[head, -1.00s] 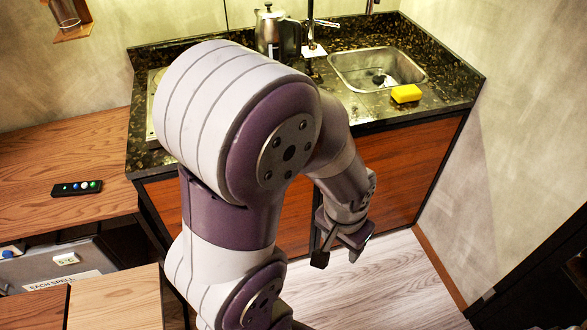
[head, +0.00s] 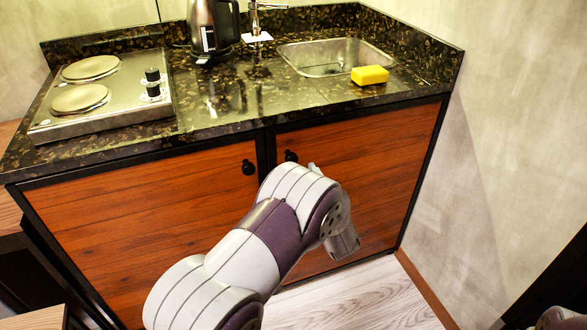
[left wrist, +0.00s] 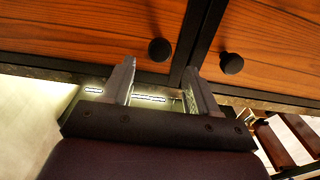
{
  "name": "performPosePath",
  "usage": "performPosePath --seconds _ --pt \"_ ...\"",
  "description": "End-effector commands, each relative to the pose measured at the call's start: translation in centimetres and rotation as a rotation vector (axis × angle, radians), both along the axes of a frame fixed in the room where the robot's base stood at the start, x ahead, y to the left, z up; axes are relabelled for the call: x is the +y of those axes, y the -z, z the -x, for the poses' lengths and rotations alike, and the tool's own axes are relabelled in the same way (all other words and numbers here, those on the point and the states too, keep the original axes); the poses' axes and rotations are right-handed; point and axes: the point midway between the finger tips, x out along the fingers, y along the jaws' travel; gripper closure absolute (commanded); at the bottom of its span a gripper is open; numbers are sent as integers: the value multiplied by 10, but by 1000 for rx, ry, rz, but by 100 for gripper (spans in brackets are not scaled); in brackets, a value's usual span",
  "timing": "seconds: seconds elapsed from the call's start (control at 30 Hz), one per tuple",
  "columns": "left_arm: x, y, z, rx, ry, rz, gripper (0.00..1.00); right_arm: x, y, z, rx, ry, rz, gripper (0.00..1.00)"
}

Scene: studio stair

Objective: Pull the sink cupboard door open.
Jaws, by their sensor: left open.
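The sink cupboard door (head: 365,180) is the reddish wooden right-hand door under the sink, and it is shut. Its round black knob (head: 290,156) sits at its upper left corner. My left arm reaches across the front of this door in the head view, and its gripper jaws are hidden or unclear there. In the left wrist view my left gripper (left wrist: 160,66) is open and empty, its fingers pointing at the doors. One knob (left wrist: 160,50), apparently the sink door's, shows between and just beyond the fingertips. I cannot tell the remaining gap.
The left cupboard door (head: 140,230) is shut, with its own knob (head: 249,167) close by. Above are the sink (head: 315,60), yellow sponge (head: 370,75), kettle (head: 212,28) and hob (head: 105,95). A wall (head: 500,130) stands right; light floor (head: 360,300) is clear in front.

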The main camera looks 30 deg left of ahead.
Motion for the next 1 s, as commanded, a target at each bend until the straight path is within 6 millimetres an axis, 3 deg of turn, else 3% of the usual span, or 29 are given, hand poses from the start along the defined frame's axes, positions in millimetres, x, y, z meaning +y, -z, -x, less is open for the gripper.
performPosePath --seconds 0.2,0.6,0.8,1.0 --pt "34 1 -29 -1 -2 0 41 0 11 0 0 0 0 57" --pt "44 0 -37 1 2 1 41 0 12 0 0 0 0 57" --pt "43 0 -37 1 2 1 100 0 12 0 1 0 0 57" --pt "40 -1 -37 0 0 0 100 0 11 0 1 0 0 57"
